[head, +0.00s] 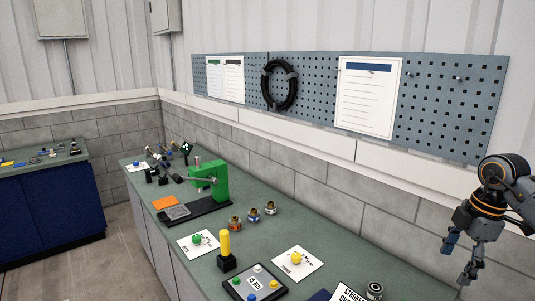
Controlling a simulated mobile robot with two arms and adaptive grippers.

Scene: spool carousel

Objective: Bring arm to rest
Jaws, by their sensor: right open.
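My right arm comes in at the right edge of the head view, with its gripper (460,262) pointing down. The gripper's fingers are apart and nothing shows between them. It hangs at the right end of the workbench (285,228), in front of the block wall, clear of the objects on the bench. My left gripper is not in view.
A green press (208,182), small spools (253,215), a yellow-handled tool (225,248), a button box (255,283) and white cards (298,263) stand on the bench. A pegboard (440,105) with a black coil (279,86) hangs behind. A blue cabinet (50,215) stands at left.

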